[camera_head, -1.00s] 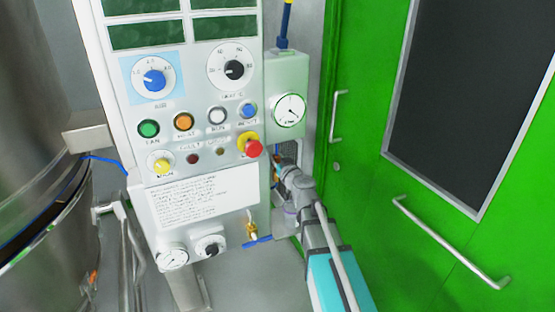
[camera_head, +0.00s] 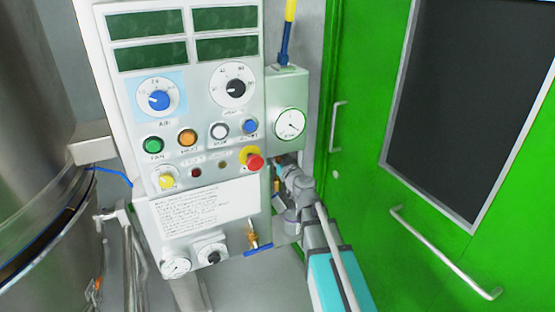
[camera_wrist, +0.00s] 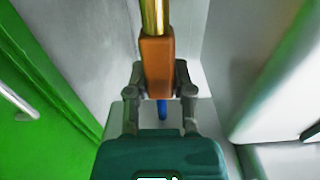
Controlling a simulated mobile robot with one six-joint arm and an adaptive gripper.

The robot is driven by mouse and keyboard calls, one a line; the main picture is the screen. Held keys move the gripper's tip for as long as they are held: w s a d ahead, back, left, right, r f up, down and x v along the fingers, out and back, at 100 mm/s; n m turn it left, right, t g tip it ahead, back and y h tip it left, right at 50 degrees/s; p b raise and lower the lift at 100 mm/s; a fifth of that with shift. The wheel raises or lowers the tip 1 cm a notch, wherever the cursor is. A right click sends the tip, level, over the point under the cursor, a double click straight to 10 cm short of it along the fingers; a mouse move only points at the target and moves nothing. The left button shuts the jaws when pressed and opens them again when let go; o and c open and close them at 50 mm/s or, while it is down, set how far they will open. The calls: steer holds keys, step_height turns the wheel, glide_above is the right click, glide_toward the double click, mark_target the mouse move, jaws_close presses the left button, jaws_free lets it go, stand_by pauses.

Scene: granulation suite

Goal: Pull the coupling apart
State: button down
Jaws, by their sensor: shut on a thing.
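In the wrist view, the two fingers of my gripper (camera_wrist: 159,80) are closed on the sides of an orange-brown block (camera_wrist: 158,62), which looks like part of the coupling. A shiny brass piece (camera_wrist: 154,15) extends from the block toward the top of the picture. A blue piece (camera_wrist: 162,109) shows below the block, between the fingers. In the head view, my arm reaches in beside the control panel (camera_head: 235,165), under the gauge box (camera_head: 275,90). My fingertips and the coupling are mostly hidden there.
A red emergency button (camera_head: 255,162) sticks out near my arm. A brass valve with a blue handle (camera_head: 258,249) is at the panel's lower right. A green door (camera_head: 375,220) with a metal handle (camera_head: 440,250) stands to the right. A steel vessel (camera_head: 45,130) is at the left.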

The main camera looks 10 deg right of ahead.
steer(key=shift+c, duration=2.4)
jaws_free()
steer(key=shift+r, duration=0.1)
steer(key=shift+s, duration=0.15)
steer(key=v, duration=0.7)
steer(key=shift+s, duration=0.15)
